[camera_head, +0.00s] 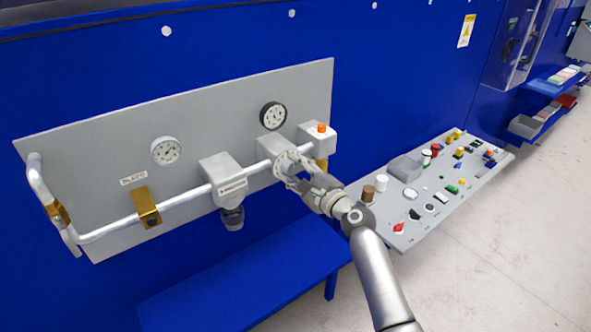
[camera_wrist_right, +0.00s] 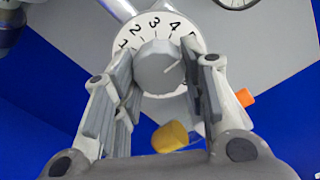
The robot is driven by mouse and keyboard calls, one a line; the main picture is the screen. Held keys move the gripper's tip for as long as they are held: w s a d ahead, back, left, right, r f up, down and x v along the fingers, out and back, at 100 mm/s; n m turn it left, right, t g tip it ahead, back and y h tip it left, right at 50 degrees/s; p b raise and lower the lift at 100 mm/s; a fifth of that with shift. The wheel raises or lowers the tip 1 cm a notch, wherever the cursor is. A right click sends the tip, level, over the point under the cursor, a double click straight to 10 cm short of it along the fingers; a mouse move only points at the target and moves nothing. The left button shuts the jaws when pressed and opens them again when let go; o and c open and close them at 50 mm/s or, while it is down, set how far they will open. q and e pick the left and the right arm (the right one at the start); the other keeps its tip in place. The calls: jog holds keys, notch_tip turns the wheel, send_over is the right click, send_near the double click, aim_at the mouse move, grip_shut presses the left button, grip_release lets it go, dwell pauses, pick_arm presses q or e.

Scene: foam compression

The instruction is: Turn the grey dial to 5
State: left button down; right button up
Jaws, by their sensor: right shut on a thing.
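The grey dial (camera_wrist_right: 156,72) sits in front of a round white number plate (camera_wrist_right: 143,32), on which 2, 3 and 4 read clearly. A further number to the right is partly covered by a finger. A thin line on the dial's face points up and right, roughly toward that covered number. My right gripper (camera_wrist_right: 166,68) has its fingers on both sides of the dial and is shut on it. In the head view my right gripper (camera_head: 290,170) reaches the white plate (camera_head: 284,161) and hides most of the dial. My left gripper is not in view.
The grey panel (camera_head: 100,122) carries two gauges (camera_head: 165,151), a metal pipe (camera_head: 105,228) and a box with an orange button (camera_head: 320,128). A blue shelf (camera_head: 240,270) lies below. A sloped console (camera_head: 440,195) with several knobs stands to the right.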

jog(key=shift+f, duration=0.1)
jog(key=o, duration=1)
jog(key=v, duration=1.2)
